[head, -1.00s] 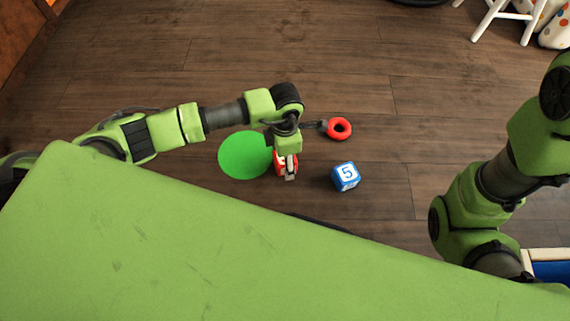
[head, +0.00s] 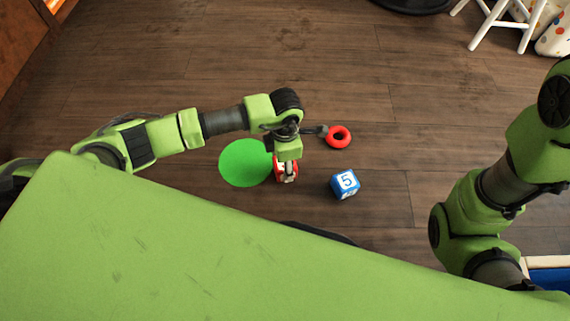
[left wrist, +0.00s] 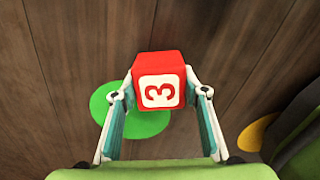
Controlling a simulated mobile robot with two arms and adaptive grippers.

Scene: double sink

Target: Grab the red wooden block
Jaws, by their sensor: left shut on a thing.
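The red block (left wrist: 158,64) has a white face with a red 3. It sits between the two fingers of my left gripper (left wrist: 160,95) in the left wrist view, and the fingers are shut on its sides. In the head view the left gripper (head: 286,172) points down at the floor, and only a little red of the block (head: 279,163) shows around it. I cannot tell from these views whether the block touches the floor. My right arm is at the right edge of the head view, and its gripper is out of view.
A green disc (head: 240,163) lies on the wooden floor just left of the block. A blue block with a 5 (head: 345,184) and a red ring (head: 338,141) lie to the right. A white stool (head: 497,25) stands at the far right. The floor beyond is mostly clear.

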